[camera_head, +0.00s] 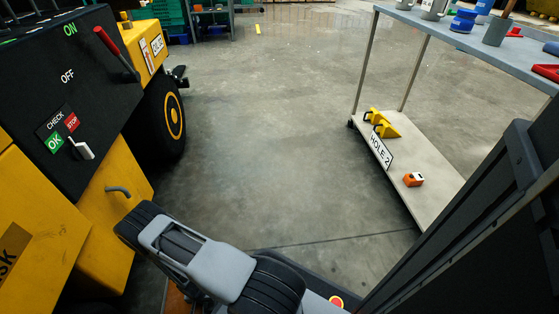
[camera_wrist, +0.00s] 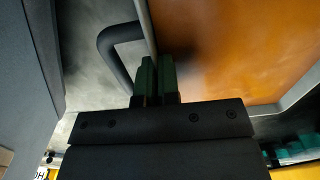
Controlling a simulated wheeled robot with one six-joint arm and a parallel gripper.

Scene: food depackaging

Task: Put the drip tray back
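The drip tray (camera_wrist: 240,45) fills the upper right of the wrist view, with an orange-brown inside and a pale grey rim. A dark bent handle (camera_wrist: 108,45) stands out beside its left wall. My gripper (camera_wrist: 157,72) has its green fingers close together on either side of that wall, shut on the tray's edge. In the head view only a small orange-brown patch, apparently the tray (camera_head: 176,302), shows at the bottom beside my arm. My gripper is hidden there behind my arm.
A yellow and black machine (camera_head: 85,100) with a lever, OK and STOP labels and a black wheel (camera_head: 165,118) stands at the left. A grey cart (camera_head: 455,190) stands at the right, carrying tools and a "HOLE 2" sign (camera_head: 380,150). The concrete floor between them is clear.

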